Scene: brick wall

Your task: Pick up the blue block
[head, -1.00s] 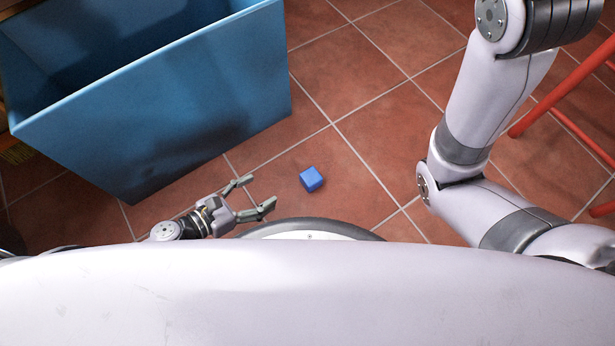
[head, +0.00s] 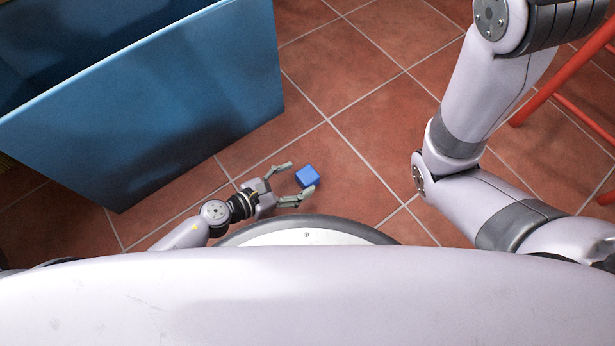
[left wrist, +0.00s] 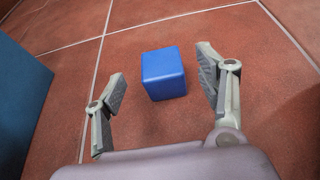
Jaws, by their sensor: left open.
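The blue block (head: 307,176) is a small cube on the red tiled floor, just in front of my round base. My left gripper (head: 299,177) is open, with its fingertips at the near side of the block. In the left wrist view the block (left wrist: 163,74) shows between and slightly beyond the two open fingers (left wrist: 163,86), nearer the right finger. I see a gap to the left finger; whether the right finger touches it I cannot tell. My right arm comes in at the right of the head view, but its gripper is out of view.
A large blue open bin (head: 150,110) stands at the left, close to my left arm. It also shows at the left edge of the left wrist view (left wrist: 20,100). Red metal legs (head: 565,80) stand at the far right. The tiled floor beyond the block is clear.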

